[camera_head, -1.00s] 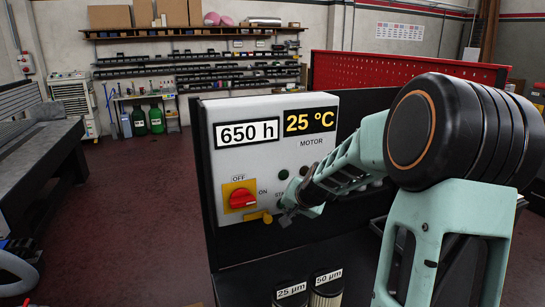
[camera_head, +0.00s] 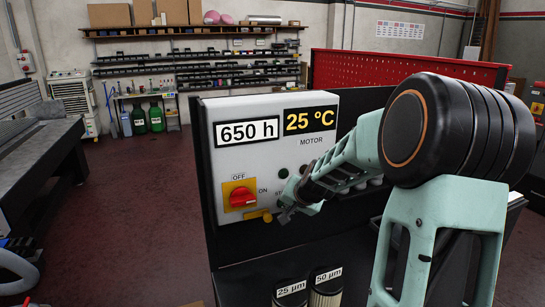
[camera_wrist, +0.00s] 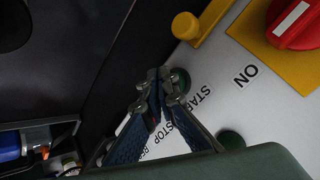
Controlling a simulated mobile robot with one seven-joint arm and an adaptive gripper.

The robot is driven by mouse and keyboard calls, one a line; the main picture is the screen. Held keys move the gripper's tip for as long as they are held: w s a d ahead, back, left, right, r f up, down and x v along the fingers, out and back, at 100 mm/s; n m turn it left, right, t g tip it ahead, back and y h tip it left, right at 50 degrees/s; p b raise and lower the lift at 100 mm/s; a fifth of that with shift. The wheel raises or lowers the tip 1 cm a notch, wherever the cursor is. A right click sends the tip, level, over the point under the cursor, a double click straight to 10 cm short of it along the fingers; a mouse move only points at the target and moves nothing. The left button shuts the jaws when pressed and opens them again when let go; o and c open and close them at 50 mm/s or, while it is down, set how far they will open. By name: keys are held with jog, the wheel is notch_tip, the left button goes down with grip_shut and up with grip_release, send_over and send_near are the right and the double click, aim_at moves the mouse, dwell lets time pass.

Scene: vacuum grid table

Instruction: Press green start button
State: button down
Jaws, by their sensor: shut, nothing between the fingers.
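The grey control panel (camera_head: 265,160) stands in the middle of the head view, with a red rotary switch (camera_head: 242,198) on a yellow plate, marked OFF and ON. My gripper (camera_head: 282,216) is at the panel's lower part and covers much of the START lettering. In the wrist view my gripper (camera_wrist: 154,88) is shut and empty. Its tips are beside a green button (camera_wrist: 181,80) near the word START, partly hiding it. I cannot tell whether they touch it. Another dark green round part (camera_wrist: 231,140) lies lower right, beyond the STOP lettering.
A yellow knob (camera_wrist: 186,26) sticks out near the START button. On the panel are a 650 h label (camera_head: 247,132) and a 25 °C display (camera_head: 310,120). Two filter canisters marked 25 µm (camera_head: 291,302) and 50 µm (camera_head: 327,298) stand below. Open floor lies left.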

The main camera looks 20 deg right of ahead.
jog(key=shift+w, duration=0.15)
dwell(0.5)
jog(key=shift+w, duration=0.3)
jog(key=shift+s+b, duration=0.25)
jog(key=shift+b, duration=0.3)
jog(key=shift+s, duration=0.25)
jog(key=s+b, duration=0.5)
jog(key=b, duration=0.1)
jog(key=shift+s+d+b, duration=0.1)
jog(key=shift+s+b, duration=0.3)
dwell(0.7)
